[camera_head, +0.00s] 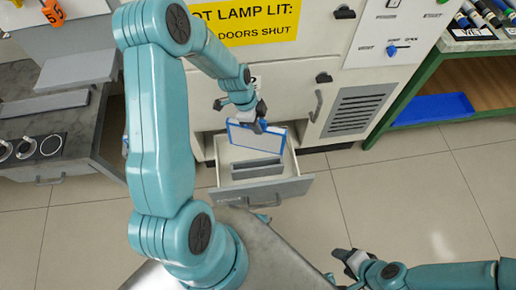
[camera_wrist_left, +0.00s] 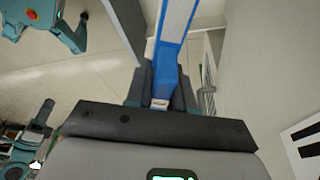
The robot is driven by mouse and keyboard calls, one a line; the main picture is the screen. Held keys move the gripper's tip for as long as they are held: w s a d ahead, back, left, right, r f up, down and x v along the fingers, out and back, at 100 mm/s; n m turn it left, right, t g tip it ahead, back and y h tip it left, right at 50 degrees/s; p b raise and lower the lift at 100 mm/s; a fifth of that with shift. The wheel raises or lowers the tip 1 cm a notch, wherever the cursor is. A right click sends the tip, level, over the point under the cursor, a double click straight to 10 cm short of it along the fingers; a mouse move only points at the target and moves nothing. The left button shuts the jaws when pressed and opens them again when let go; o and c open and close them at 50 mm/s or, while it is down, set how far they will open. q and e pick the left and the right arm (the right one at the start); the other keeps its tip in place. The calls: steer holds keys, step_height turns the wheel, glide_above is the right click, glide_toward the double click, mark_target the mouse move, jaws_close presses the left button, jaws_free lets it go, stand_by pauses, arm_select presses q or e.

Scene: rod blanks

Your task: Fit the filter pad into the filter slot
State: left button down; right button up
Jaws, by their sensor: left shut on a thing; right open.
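The filter pad (camera_head: 256,139) is a white panel with a blue frame. My left gripper (camera_head: 253,119) is shut on its upper edge and holds it tilted over the open drawer. In the left wrist view, the pad's blue and white edge (camera_wrist_left: 174,35) runs away from between the fingers (camera_wrist_left: 161,92). The filter slot (camera_head: 257,170) looks like the grey holder inside the drawer, in front of and below the pad. I cannot tell whether the pad touches it. My right gripper (camera_head: 345,262) is open and empty, low at the right, away from the drawer.
The drawer (camera_head: 290,188) stands pulled out from the white cabinet (camera_head: 285,70). A vent grille (camera_head: 356,110) and a handle are to its right. A green-framed shelf (camera_head: 410,75) with a blue tray (camera_head: 432,108) stands further right. A grey bench (camera_head: 50,125) is at the left.

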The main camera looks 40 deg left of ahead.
mark_target(258, 147)
arm_select(q)
step_height(258, 147, down, 14)
steer(key=shift+w+f+b, duration=0.1)
steer(key=shift+f+b, duration=0.05)
steer(key=shift+b, duration=0.55)
steer(key=shift+f+b, duration=0.55)
steer(key=shift+b, duration=0.4)
steer(key=c, duration=1)
jaws_free()
steer(key=shift+r, duration=0.1)
